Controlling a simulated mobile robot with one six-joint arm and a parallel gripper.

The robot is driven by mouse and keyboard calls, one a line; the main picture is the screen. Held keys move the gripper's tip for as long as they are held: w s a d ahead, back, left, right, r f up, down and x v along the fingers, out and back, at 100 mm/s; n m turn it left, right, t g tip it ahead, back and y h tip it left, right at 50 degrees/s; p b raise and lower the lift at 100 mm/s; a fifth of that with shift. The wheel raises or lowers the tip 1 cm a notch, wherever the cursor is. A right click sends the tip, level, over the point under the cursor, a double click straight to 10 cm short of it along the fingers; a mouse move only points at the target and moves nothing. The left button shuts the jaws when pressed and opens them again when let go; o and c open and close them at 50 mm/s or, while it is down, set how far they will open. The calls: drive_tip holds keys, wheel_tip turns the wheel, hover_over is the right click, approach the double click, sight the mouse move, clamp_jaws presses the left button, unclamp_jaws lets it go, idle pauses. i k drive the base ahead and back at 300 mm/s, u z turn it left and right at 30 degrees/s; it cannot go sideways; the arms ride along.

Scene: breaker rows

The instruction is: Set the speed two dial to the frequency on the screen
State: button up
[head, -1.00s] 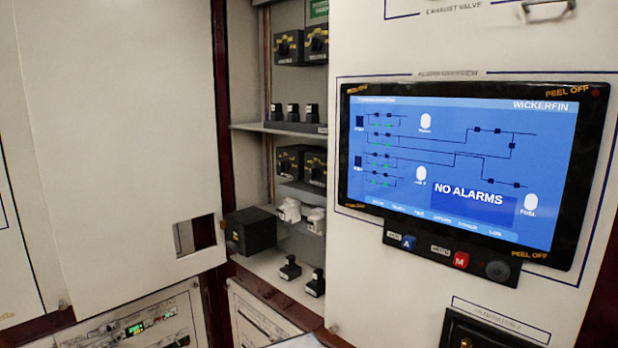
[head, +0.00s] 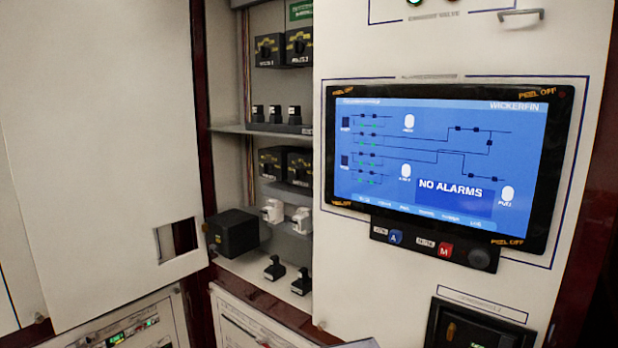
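A wide screen (head: 440,160) is mounted on the white cabinet panel at the right in the head view. It shows a blue line diagram, the word WICKERFIN and a NO ALARMS box; I cannot read a frequency on it. Dark boxes with knobs, an upper pair (head: 284,48) and a lower pair (head: 286,165), sit in the open bay left of the screen. Their labels are too small to read, so I cannot tell which is the speed two dial. My gripper is not in view.
A white door (head: 110,150) with a square cutout stands at the left. A black box (head: 233,233), white pieces (head: 272,210) and small black switches (head: 275,268) are in the bay. A blue A button (head: 395,237) and red M button (head: 445,250) sit below the screen.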

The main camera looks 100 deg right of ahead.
sight(299, 173)
drive_tip(key=z, duration=0.7)
drive_tip(key=k, duration=0.6)
drive_tip(key=z, duration=0.05)
drive_tip(key=i, duration=0.6)
drive_tip(key=z, duration=0.05)
